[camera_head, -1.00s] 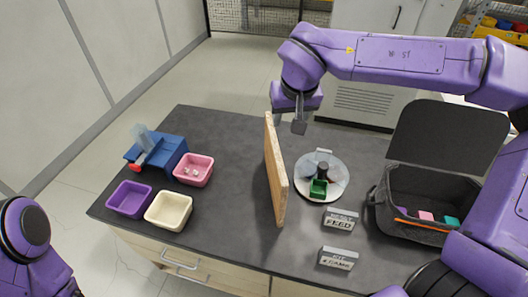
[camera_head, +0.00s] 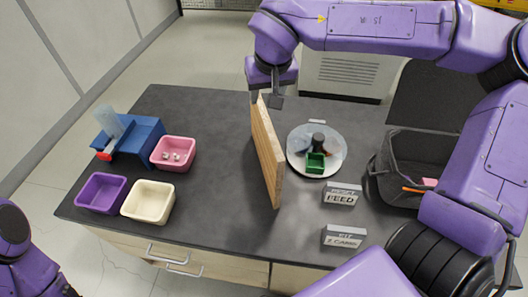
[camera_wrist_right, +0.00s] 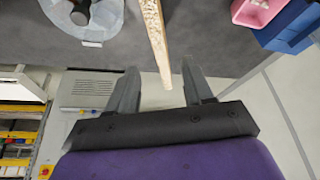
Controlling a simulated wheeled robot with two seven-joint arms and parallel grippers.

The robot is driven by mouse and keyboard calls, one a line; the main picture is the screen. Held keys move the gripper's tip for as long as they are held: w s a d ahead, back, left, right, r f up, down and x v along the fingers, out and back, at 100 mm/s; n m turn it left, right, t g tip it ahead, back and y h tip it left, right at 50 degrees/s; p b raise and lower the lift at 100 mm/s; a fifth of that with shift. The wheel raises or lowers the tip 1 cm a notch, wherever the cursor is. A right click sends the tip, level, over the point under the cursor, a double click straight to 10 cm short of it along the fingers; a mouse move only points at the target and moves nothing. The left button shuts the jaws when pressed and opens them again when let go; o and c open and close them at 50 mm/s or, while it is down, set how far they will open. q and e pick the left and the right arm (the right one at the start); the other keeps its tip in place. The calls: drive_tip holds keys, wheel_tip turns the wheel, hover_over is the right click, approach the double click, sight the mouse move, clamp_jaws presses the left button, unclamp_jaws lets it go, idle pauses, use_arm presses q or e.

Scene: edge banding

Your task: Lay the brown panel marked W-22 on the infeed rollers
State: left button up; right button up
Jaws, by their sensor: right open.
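A light brown wooden panel (camera_head: 268,152) stands on edge on the dark table in the head view. No W-22 mark can be read on it. My right gripper (camera_head: 265,99) is open at the panel's far end. In the right wrist view the panel (camera_wrist_right: 155,38) shows as a thin edge, its near end between the open fingers (camera_wrist_right: 161,70), with gaps to both sides and no visible grip. My left gripper is out of view; only part of the left arm shows at lower left. I cannot make out any infeed rollers.
Right of the panel are a round clear dish (camera_head: 304,161) with a green block, a FEED sign (camera_head: 343,194), another sign (camera_head: 344,237) and an open grey case (camera_head: 385,180). Left are purple (camera_head: 101,208), cream (camera_head: 147,215) and pink (camera_head: 188,150) bins and a blue device (camera_head: 143,136).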

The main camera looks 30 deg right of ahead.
sight(265, 116)
drive_tip(key=shift+s+b+x, duration=0.2)
drive_tip(key=shift+b+x, duration=0.25)
drive_tip(key=shift+x, duration=0.75)
drive_tip(key=shift+a+f, duration=0.1)
drive_tip(key=shift+f, duration=0.25)
drive_tip(key=x, duration=0.3)
drive_tip(key=p+x, duration=0.1)
drive_tip(key=x, duration=0.4)
drive_tip(key=shift+s+f, duration=0.25)
drive_tip(key=shift+f, duration=0.25)
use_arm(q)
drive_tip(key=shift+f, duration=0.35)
use_arm(e)
drive_tip(key=shift+w+f, duration=0.15)
drive_tip(key=shift+f, duration=0.2)
clamp_jaws()
drive_tip(key=shift+r, duration=0.2)
